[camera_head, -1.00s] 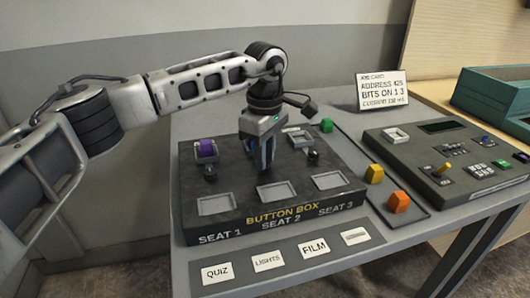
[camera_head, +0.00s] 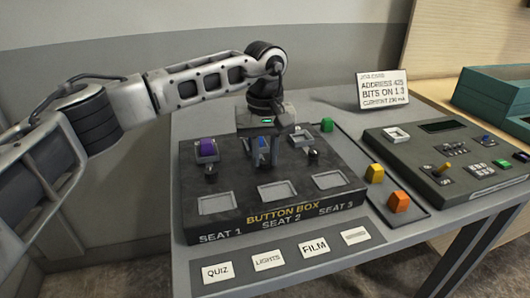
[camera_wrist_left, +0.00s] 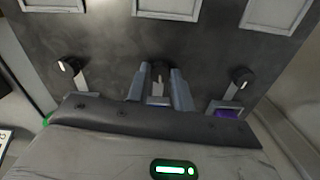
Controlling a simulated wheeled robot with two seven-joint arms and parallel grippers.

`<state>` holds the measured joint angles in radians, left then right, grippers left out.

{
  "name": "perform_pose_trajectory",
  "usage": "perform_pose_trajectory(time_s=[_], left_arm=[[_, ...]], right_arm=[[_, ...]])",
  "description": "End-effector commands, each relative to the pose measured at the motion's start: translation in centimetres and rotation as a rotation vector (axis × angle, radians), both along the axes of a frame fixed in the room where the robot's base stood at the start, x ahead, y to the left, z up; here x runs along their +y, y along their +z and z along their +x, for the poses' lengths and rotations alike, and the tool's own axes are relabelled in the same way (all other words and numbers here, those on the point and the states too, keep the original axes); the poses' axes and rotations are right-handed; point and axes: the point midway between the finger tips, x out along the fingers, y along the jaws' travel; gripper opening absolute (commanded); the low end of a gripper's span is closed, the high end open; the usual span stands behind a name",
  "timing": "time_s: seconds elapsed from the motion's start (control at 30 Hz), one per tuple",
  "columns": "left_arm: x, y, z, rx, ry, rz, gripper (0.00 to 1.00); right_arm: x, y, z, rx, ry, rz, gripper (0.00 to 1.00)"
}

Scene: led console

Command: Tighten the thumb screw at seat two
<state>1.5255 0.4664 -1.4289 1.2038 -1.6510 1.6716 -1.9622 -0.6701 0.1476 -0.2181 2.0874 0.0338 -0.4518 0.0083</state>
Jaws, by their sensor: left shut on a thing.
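The dark button box (camera_head: 240,226) lies on the table, marked seat 1, seat 2 and seat 3. My left gripper (camera_head: 262,160) points down over the middle, seat two. Its fingers are shut on the dark thumb screw (camera_wrist_left: 158,70), which shows between the fingertips in the left wrist view; the gripper hides most of it in the head view. The seat 1 thumb screw (camera_head: 210,173) stands in front of a purple button (camera_head: 206,148). The seat 3 thumb screw (camera_head: 313,156) stands free at the right. My right gripper is not in view.
A narrow tray right of the box holds green (camera_head: 327,125), yellow (camera_head: 375,173) and orange (camera_head: 398,201) buttons. A grey console (camera_head: 407,153) stands further right, with a job card (camera_head: 383,90) behind. Several labels, including QUIZ (camera_head: 217,272), lie in front of the box.

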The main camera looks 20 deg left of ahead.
Motion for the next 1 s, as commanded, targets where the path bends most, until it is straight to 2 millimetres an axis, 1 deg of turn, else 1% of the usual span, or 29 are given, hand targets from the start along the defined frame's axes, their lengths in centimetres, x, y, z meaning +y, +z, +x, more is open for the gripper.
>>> perform_pose_trajectory(time_s=[0.03,0.3,0.83,0.87,0.9,0.93,1.0], left_arm=[[-0.01,0.69,0.24,-0.013,-0.023,-0.005,0.0],[0.01,0.69,0.22,-0.013,-0.112,-0.004,0.0],[0.01,0.68,0.21,-0.013,-0.131,-0.004,0.0],[0.02,0.68,0.2,-0.013,-0.131,-0.003,0.31],[0.02,0.66,0.2,-0.012,-0.131,-0.004,0.42],[0.02,0.63,0.18,-0.012,-0.131,-0.004,0.45],[0.02,0.51,0.15,-0.009,-0.131,-0.003,0.45]], right_arm=[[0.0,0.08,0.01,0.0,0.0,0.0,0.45],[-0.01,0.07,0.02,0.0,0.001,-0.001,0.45],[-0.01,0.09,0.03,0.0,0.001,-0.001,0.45],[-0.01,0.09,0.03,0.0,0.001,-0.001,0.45],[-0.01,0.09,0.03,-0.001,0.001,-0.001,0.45],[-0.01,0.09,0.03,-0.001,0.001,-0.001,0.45],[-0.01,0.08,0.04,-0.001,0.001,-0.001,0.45]])
